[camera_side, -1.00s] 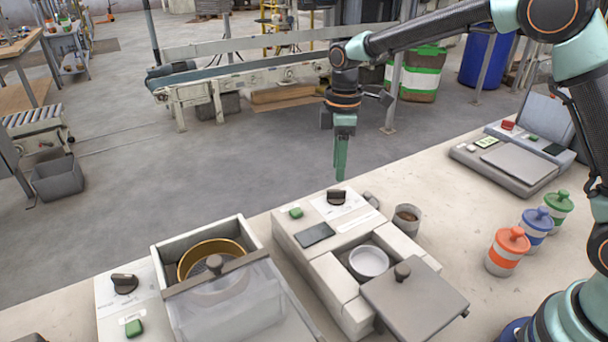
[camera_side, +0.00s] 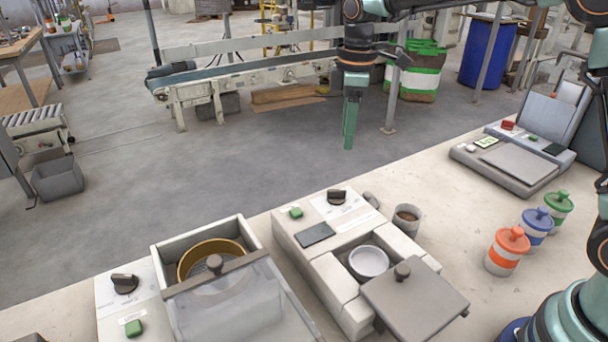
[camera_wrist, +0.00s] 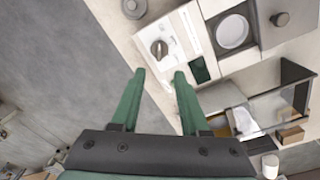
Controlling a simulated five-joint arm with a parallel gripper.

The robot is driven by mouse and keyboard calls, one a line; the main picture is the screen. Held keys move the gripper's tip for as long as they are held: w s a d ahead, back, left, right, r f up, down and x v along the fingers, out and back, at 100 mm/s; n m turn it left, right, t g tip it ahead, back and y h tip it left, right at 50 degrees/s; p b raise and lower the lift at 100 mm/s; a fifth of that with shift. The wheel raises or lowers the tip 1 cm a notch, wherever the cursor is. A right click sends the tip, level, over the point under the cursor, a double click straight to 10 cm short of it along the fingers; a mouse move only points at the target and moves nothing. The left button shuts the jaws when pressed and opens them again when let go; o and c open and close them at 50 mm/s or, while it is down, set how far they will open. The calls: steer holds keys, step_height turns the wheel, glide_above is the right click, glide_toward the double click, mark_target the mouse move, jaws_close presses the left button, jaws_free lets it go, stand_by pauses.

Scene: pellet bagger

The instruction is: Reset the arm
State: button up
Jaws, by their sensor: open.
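My gripper (camera_side: 349,146) hangs pointing down, high above the far edge of the workbench in the side view. In the wrist view its two green fingers (camera_wrist: 159,74) are apart with nothing between them. The gripper is clear of everything on the bench. Below it stands the white machine (camera_side: 326,233) with a dark knob (camera_side: 336,197), a green button (camera_side: 295,212) and a white bowl (camera_side: 369,262) in its open well. The machine's grey lid (camera_side: 425,305) lies to the side of the well.
A small cup (camera_side: 407,219) with brown contents stands right of the machine. Orange (camera_side: 507,252), blue (camera_side: 536,228) and green (camera_side: 558,209) lidded jars stand farther right. A scale (camera_side: 513,160) sits behind them. A sieve unit (camera_side: 213,259) stands at left.

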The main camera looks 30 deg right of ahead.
steer(key=s+d+r+m+t, duration=0.1)
steer(key=s+d+m+t, duration=0.1)
steer(key=s+m, duration=0.3)
steer(key=s+d+r+m+t, duration=0.1)
steer(key=s+d+m+t, duration=0.2)
steer(key=s, duration=1)
steer(key=d+m, duration=0.2)
steer(key=m, duration=0.1)
steer(key=shift+r, duration=0.3)
